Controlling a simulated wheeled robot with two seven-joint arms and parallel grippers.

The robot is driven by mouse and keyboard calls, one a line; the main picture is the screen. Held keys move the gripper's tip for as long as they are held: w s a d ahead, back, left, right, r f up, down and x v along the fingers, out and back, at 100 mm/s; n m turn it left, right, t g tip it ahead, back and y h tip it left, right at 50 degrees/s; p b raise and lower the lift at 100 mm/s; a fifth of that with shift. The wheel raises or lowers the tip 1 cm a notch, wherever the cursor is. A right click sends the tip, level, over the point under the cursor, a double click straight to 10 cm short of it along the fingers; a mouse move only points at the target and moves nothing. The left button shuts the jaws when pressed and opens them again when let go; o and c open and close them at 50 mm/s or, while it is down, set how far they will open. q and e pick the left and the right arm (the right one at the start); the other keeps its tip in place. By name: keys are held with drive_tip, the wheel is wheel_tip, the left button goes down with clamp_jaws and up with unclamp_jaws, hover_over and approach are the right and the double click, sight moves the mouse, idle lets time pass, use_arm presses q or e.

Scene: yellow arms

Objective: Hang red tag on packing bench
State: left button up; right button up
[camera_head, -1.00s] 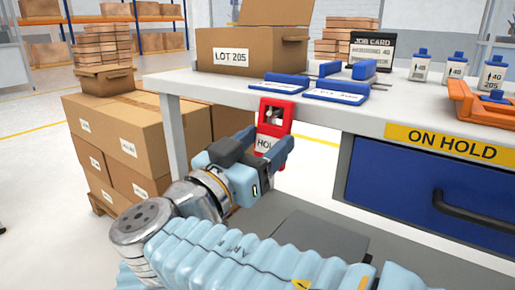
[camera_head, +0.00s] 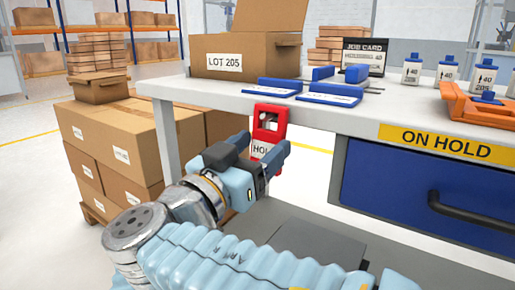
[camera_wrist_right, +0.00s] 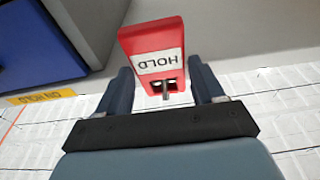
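The red tag (camera_head: 267,122), with a white HOLD label, hangs upright at the front edge of the packing bench (camera_head: 330,119), near its left corner. It also shows in the right wrist view (camera_wrist_right: 155,42), where a short metal peg passes through its opening. My right gripper (camera_head: 262,153) is in front of the tag's lower part. In the right wrist view its two fingers (camera_wrist_right: 162,85) are apart, one to each side of the tag, with gaps between. The near finger hides part of the label in the head view. My left gripper is out of view.
An open LOT 205 carton (camera_head: 224,63), blue clamps (camera_head: 328,93), a job card (camera_head: 364,57), bottles (camera_head: 447,68) and an orange tool (camera_head: 480,105) stand on the bench. A blue drawer (camera_head: 390,195) is below. Stacked cartons (camera_head: 118,150) stand left of the bench.

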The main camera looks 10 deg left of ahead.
drive_tip(key=o, duration=0.4)
